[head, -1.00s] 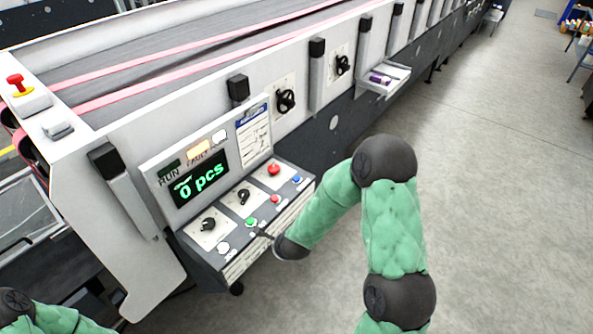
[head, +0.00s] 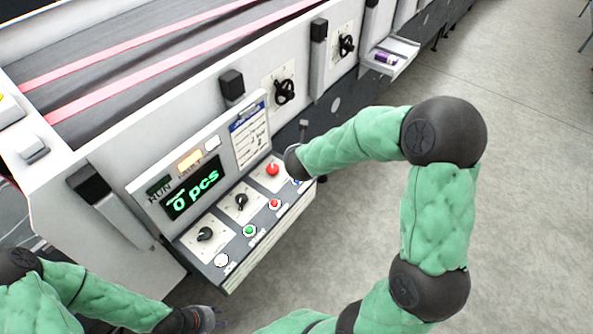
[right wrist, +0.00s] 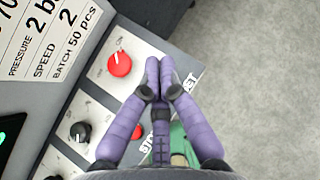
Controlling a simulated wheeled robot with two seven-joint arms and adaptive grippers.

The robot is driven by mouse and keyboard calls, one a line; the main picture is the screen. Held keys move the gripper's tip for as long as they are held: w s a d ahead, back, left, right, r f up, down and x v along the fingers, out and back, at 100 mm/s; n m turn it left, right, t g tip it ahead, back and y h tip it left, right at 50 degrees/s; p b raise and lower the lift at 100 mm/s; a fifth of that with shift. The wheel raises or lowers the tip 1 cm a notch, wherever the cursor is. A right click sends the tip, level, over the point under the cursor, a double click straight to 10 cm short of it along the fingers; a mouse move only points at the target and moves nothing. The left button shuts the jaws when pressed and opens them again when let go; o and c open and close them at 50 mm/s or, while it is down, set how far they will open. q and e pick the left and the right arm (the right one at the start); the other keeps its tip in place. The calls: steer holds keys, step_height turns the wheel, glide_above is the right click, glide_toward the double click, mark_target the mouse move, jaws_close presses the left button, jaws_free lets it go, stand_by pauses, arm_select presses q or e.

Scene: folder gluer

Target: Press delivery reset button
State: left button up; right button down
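The sloped control panel (head: 240,222) carries a row of small buttons: white (head: 221,260), green (head: 250,230), red (head: 274,204) and blue (head: 297,182).
The display (head: 190,192) reads "0 pcs" below a lit yellow lamp (head: 189,159). A small tray (head: 392,58) juts out farther along. Open floor lies right.

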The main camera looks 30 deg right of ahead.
step_height(320, 180, down, 8)
steer(key=b, duration=0.6)
steer(key=shift+r, duration=0.25)
steer(key=shift+f+b, duration=0.7)
steer(key=shift+b, duration=0.25)
steer(key=shift+f, duration=0.1)
stand_by(0.5)
steer(key=shift+f+b, duration=0.35)
steer(key=shift+b, duration=0.15)
steer(key=shift+s+f+b, duration=0.1)
steer(key=shift+f+b, duration=0.4)
stand_by(0.7)
steer(key=shift+r, duration=0.1)
steer(key=shift+r+p, duration=0.7)
steer(key=shift+r, duration=0.15)
